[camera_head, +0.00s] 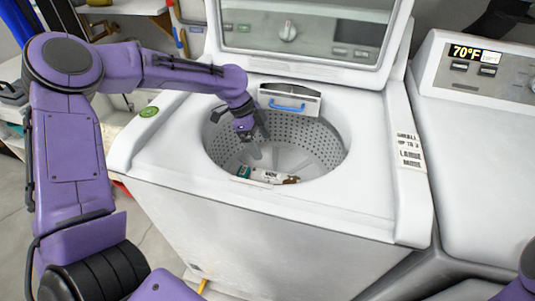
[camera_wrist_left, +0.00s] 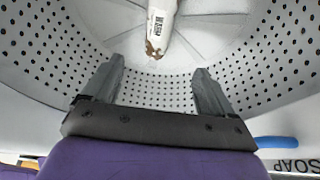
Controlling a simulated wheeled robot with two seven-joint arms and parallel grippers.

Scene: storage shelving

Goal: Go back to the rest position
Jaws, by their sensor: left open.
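My left gripper (camera_head: 249,139) reaches down into the open drum (camera_head: 320,150) of a white top-load washer. In the left wrist view its two dark fingers (camera_wrist_left: 157,82) stand wide apart with nothing between them. A white packet with printed letters and a brown end (camera_head: 265,175) lies in the drum, against the near side in the head view. The packet also shows in the left wrist view (camera_wrist_left: 162,25), beyond the fingertips and apart from them. My right gripper is not in view; only a bit of purple arm shows at the lower right edge.
The washer's lid (camera_head: 305,40) stands raised behind the drum. A soap drawer with a blue handle (camera_head: 287,105) is at the drum's back rim. A second white machine (camera_head: 490,130) stands close on the right.

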